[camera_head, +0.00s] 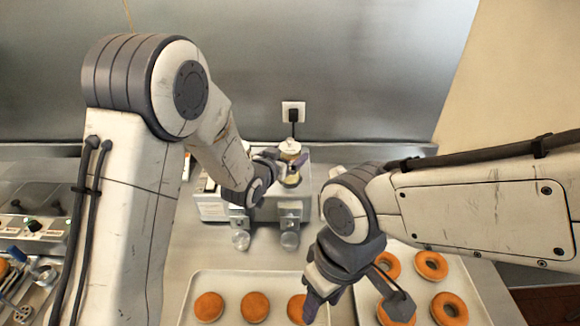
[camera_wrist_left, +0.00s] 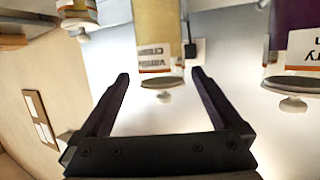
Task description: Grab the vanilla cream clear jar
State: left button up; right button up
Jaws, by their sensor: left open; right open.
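The vanilla cream clear jar (camera_wrist_left: 155,20) appears upside down in the left wrist view, with pale yellow contents, a label reading vanilla cream and a knobbed lid. It lies in line with the gap between the fingers of my open left gripper (camera_wrist_left: 160,76); I cannot tell whether they touch it. In the head view, a pale-lidded jar (camera_head: 289,147) stands by my left gripper (camera_head: 281,160), partly hidden by it. My right gripper (camera_head: 357,300) is open and low over the trays in front.
A dark purple jar (camera_wrist_left: 297,25) stands to the right in the wrist view, and another lidded jar (camera_wrist_left: 78,14) to the left. A grey machine (camera_head: 290,212) is below my left gripper. Trays hold orange doughnuts (camera_head: 254,307) in front. A wall socket (camera_head: 293,106) is behind.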

pick_arm(q)
jog(key=p+x, duration=0.3)
jog(key=x, duration=0.2)
jog(key=shift+w+a+r, duration=0.15)
jog(key=shift+w+f, duration=0.2)
jog(key=shift+w, duration=0.1)
grip_shut()
jog(key=shift+r, duration=0.1)
